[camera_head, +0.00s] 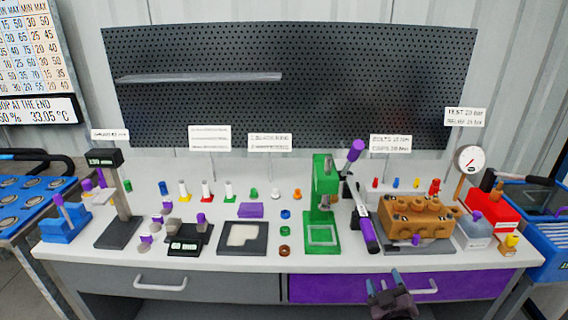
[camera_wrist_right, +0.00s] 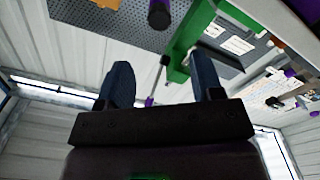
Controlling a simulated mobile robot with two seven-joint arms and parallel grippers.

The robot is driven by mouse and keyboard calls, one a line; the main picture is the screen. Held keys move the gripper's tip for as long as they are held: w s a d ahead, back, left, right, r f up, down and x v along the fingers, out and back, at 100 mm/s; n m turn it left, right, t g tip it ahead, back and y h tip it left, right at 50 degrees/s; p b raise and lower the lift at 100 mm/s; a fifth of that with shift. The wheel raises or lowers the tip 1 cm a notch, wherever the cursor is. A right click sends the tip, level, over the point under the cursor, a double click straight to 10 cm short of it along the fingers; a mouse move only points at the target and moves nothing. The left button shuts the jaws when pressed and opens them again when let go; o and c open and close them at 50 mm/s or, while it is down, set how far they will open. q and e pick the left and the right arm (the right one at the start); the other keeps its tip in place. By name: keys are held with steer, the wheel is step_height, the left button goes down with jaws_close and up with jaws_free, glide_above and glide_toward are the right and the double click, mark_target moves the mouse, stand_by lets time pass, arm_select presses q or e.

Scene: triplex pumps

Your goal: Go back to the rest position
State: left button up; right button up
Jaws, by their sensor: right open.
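My right gripper (camera_head: 384,282) shows at the lower right of the head view, in front of the purple drawer (camera_head: 455,287) at the bench's front edge. Its two blue-grey fingers are apart and nothing is between them. In the right wrist view the same gripper (camera_wrist_right: 160,85) shows both dark blue fingers spread wide, with no object held. My left gripper is not in the head view.
The white bench (camera_head: 190,262) carries a green press (camera_head: 322,200), an orange pump block (camera_head: 415,217), a black-and-purple tool (camera_head: 366,228), a gauge (camera_head: 469,159) and several small parts. A black pegboard (camera_head: 300,90) stands behind. Blue racks flank the bench.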

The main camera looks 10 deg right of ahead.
steer(key=s+a+f+m+g+y, duration=0.1)
steer(key=s+a+f+g+y, duration=0.1)
steer(key=s, duration=0.6)
steer(key=s+a+f+m+g+y, duration=0.1)
steer(key=s+a+f+g, duration=0.3)
steer(key=s, duration=0.5)
step_height(320, 180, down, 3)
steer(key=shift+s+a+r+m+y, duration=0.1)
steer(key=shift+s+a+m+y, duration=0.25)
steer(key=shift+a+m, duration=0.35)
steer(key=shift+w, duration=0.1)
